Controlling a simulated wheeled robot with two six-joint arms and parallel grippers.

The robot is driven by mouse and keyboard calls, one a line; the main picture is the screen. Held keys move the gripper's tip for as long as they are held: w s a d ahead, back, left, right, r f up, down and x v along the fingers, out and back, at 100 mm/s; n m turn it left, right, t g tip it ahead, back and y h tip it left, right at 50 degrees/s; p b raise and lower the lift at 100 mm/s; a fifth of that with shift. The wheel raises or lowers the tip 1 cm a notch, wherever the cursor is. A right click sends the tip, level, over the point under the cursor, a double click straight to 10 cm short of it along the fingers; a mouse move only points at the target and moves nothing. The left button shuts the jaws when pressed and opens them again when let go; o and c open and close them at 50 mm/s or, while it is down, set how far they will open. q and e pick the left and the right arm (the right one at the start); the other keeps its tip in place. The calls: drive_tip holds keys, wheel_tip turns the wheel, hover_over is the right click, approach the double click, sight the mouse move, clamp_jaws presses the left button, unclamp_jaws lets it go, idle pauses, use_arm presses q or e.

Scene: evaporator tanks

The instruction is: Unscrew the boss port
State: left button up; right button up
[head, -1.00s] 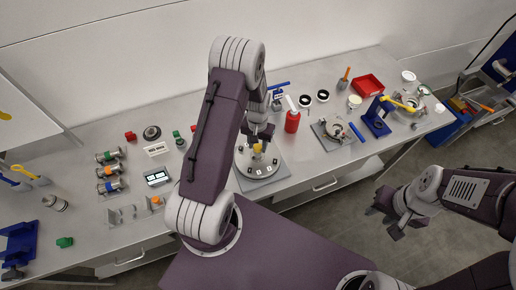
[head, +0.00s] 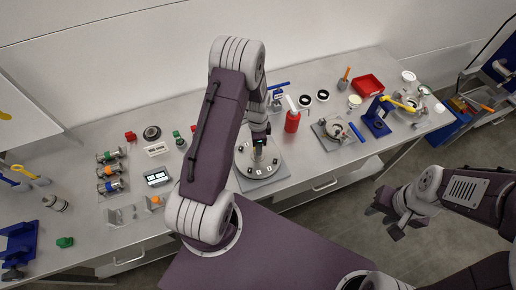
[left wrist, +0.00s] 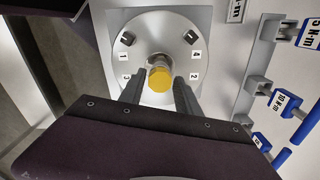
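The boss port shows in the left wrist view as a short metal cylinder with a yellow cap (left wrist: 160,79), standing at the middle of a round grey plate (left wrist: 160,35) marked 1 to 4. In the head view this round plate (head: 244,160) is on the bench, and the cap is hidden by my gripper. My left gripper (head: 259,158) points down over the plate. Its two dark fingers (left wrist: 159,92) stand on either side of the cap, with narrow gaps visible, so it looks open. My right gripper (head: 384,222) is open and empty, off the bench at the right.
Blue-handled tools with torque labels (left wrist: 288,104) hang in holders right of the plate in the wrist view. A red bottle (head: 292,122), a blue stand (head: 376,120) and a red tray (head: 367,86) are to the right. Valves (head: 110,171) and a small display (head: 158,178) are left.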

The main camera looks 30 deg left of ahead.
use_arm(q)
clamp_jaws()
drive_tip(key=n, duration=0.4)
drive_tip(key=shift+n, duration=0.6)
drive_tip(key=n, duration=0.3)
drive_tip(key=shift+n, duration=1.1)
drive_tip(key=n, duration=0.4)
drive_tip(key=shift+n, duration=0.3)
drive_tip(key=shift+r+p, duration=1)
drive_tip(key=shift+r, duration=0.3)
